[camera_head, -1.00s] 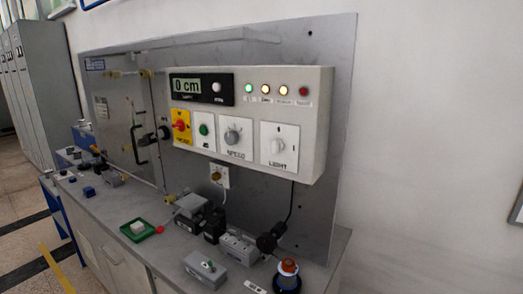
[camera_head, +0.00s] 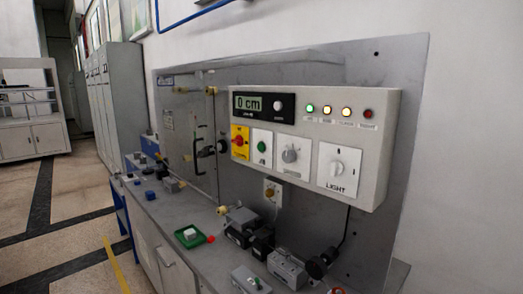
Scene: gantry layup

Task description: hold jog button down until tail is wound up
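A grey control box (camera_head: 381,160) is mounted on an upright metal panel. A green push button (camera_head: 262,147) sits on a white plate on its front; its small label is hard to read, so I cannot confirm that it is the jog button. The display (camera_head: 249,103) above reads 0 cm. A small red thing (camera_head: 211,238) lies on the bench beside a green tray (camera_head: 181,239); I cannot tell whether it belongs to the tail. Neither of my grippers is in view, and nothing touches the buttons.
A yellow plate with a red switch (camera_head: 239,140), a speed knob (camera_head: 290,155) and a light switch (camera_head: 337,168) flank the button. Several lamps (camera_head: 346,111) are lit. Small grey boxes (camera_head: 287,266) stand on the bench below. Floor (camera_head: 60,215) is open at left.

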